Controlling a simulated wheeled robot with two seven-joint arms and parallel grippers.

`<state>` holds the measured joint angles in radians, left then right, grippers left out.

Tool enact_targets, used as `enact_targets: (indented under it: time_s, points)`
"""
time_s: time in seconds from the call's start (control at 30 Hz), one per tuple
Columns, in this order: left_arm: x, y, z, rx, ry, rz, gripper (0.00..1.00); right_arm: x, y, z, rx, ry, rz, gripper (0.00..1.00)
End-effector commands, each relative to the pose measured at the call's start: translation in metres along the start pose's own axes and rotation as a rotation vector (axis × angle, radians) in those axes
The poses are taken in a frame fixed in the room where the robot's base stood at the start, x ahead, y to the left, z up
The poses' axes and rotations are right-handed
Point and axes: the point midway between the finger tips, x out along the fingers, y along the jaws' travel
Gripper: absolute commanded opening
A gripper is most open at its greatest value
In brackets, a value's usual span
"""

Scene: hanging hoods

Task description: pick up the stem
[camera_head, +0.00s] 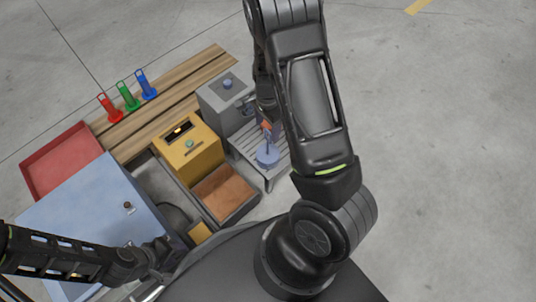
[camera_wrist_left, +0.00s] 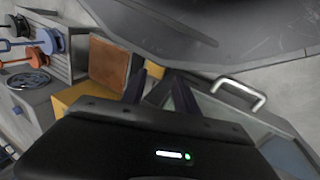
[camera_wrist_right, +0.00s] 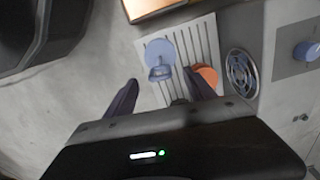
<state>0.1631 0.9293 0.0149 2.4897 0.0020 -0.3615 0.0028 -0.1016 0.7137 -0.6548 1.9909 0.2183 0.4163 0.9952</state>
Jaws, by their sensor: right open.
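A blue piece (camera_head: 267,155) with a round disc and a thin upright post, which seems to be the stem, stands on a slotted grey rack. In the right wrist view the blue piece (camera_wrist_right: 160,52) lies just beyond my right gripper (camera_wrist_right: 161,76), whose fingers are apart and empty. An orange piece (camera_wrist_right: 206,76) stands beside it, close to the right finger; it also shows in the head view (camera_head: 266,126).
Red (camera_head: 109,107), green (camera_head: 128,95) and blue (camera_head: 147,84) pieces stand on wood slats. A red tray (camera_head: 60,160) is far left; open floor lies right.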

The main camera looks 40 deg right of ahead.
Motion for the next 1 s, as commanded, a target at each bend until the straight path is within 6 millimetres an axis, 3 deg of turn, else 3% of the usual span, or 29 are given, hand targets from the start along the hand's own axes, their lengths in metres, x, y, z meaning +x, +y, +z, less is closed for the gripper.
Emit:
enact_targets:
  time_s: [0.33,0.7,1.0]
  points:
    - [0.003,-0.001,-0.001,-0.001,0.002,-0.001,0.36,0.005,0.0,0.0,0.0,0.0,0.0,0.64]
    - [0.025,-0.015,-0.007,-0.011,0.018,-0.008,0.36,0.052,0.0,-0.002,0.001,-0.001,-0.001,0.64]
    - [0.024,-0.015,-0.008,-0.011,0.019,-0.009,0.36,0.053,0.0,-0.002,0.001,0.0,-0.002,0.64]
